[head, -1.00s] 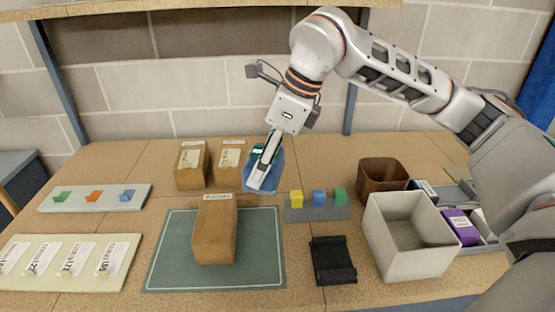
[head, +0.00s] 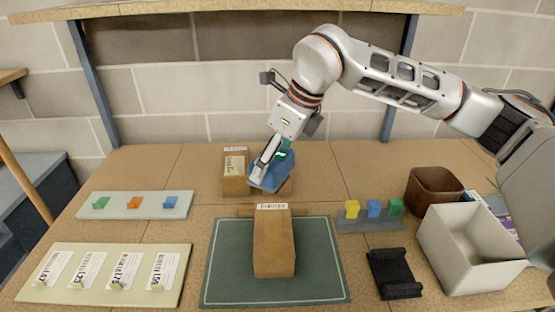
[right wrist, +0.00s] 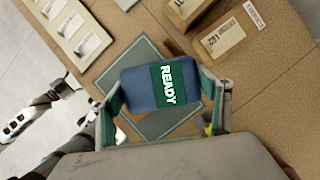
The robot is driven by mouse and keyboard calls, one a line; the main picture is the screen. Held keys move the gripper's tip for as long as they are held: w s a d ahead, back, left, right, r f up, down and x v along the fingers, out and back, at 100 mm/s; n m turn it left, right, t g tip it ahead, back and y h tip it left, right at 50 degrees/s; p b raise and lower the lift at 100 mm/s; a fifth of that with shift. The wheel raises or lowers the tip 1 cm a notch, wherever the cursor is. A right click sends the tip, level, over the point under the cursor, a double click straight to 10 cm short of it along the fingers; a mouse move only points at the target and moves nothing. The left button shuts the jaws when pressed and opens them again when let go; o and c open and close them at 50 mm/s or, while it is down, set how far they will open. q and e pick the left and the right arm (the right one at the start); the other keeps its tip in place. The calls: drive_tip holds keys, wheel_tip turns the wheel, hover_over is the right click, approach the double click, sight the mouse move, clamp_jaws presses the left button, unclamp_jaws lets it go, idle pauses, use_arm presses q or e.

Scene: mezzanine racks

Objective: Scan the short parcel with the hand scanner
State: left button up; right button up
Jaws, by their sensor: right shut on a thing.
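My right gripper (head: 270,160) is shut on the blue hand scanner (head: 268,180), above the table behind the mat. In the right wrist view the scanner (right wrist: 140,90) sits between the fingers, and its green screen reads READY. A brown parcel (head: 273,245) with a white label on its top lies on the green mat (head: 325,270), nearer than the scanner. A second brown parcel (head: 235,175) stands at the back, left of the scanner. A third parcel (head: 286,189) is mostly hidden behind the scanner. I cannot tell which one is the short parcel.
A label board (head: 105,298) and a strip with coloured blocks (head: 118,207) lie left. Right of the mat are a grey block rack (head: 370,226), a black cradle (head: 393,272), a pale open bin (head: 470,275) and a brown bin (head: 428,190). An overhead shelf (head: 240,8) crosses the back.

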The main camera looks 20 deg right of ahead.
drive_tip(key=shift+w+a+f, duration=0.1)
drive_tip(key=shift+f+b, duration=0.55)
drive_tip(key=shift+f, duration=0.25)
drive_tip(key=shift+f+b, duration=1.55)
drive_tip(key=shift+f, duration=1)
drive_tip(key=shift+f+b, duration=0.4)
drive_tip(key=shift+f, duration=0.35)
drive_tip(key=shift+r, duration=0.1)
drive_tip(key=shift+r+p, duration=0.85)
drive_tip(key=shift+r, duration=0.4)
drive_tip(key=shift+r+p, duration=1.35)
drive_tip(key=shift+r, duration=0.85)
drive_tip(key=shift+f, duration=0.1)
